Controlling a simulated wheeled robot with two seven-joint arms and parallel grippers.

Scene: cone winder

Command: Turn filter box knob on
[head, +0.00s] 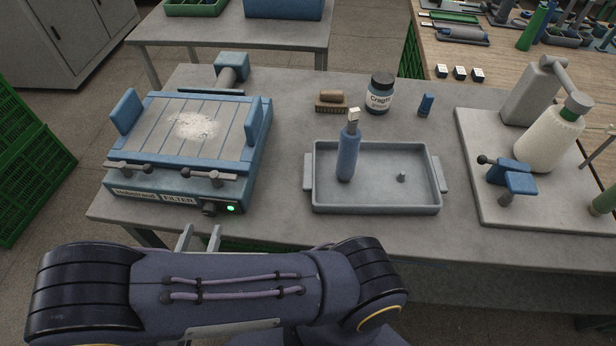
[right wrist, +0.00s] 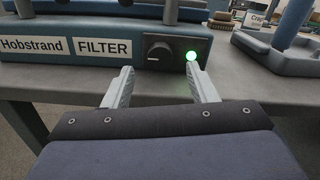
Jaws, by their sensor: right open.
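The blue filter box (head: 188,140) stands at the left of the grey table, with a pile of white powder on its slatted top. Its front panel reads "FILTER" and carries a dark round knob (head: 209,209) beside a lit green lamp (head: 231,208). In the right wrist view the knob (right wrist: 159,52) has a light mark that lies about level, and the green lamp (right wrist: 191,56) glows right of it. My right gripper (head: 200,232) is open and empty just in front of the panel; in the right wrist view its fingers (right wrist: 160,80) are spread below the knob, apart from it. My left gripper is out of view.
A grey tray (head: 375,206) with a blue-handled tool (head: 348,155) stands right of the filter box. A brush (head: 331,104), a dark jar (head: 380,92) and a cone winder (head: 545,140) stand farther along. Bare tabletop lies between box and tray.

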